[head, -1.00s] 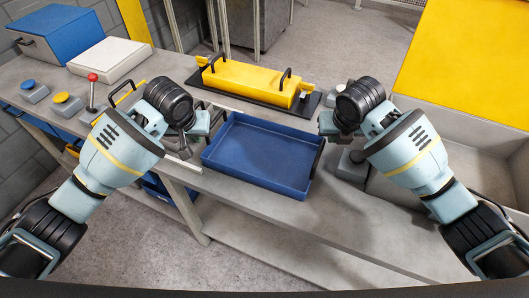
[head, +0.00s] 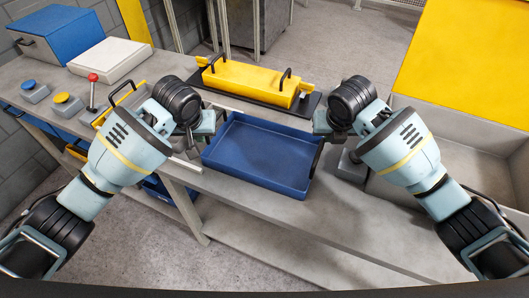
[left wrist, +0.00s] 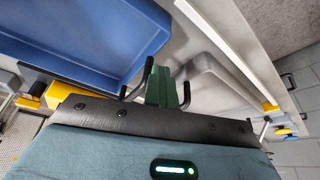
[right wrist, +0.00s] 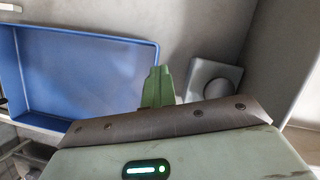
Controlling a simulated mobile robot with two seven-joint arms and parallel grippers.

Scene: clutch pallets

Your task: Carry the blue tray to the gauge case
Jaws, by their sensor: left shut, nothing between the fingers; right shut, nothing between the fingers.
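The blue tray (head: 255,160) is a shallow open box, empty, flat on the grey bench. My left gripper (head: 193,143) is shut and empty at the tray's left side. My right gripper (head: 325,138) is shut and empty at its right end, by a dark handle (head: 317,158). In the left wrist view the shut green fingers (left wrist: 168,88) are beside the tray (left wrist: 95,40), with dark handle-like bars close by. In the right wrist view the shut fingers (right wrist: 158,88) are just right of the tray (right wrist: 85,75). I cannot tell which box is the gauge case.
A long yellow case (head: 250,82) with black handles lies on a dark base behind the tray. A blue box (head: 62,35), a white box (head: 110,58) and a red-knobbed lever (head: 92,90) stand at left. A grey bin (head: 455,150) is at right.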

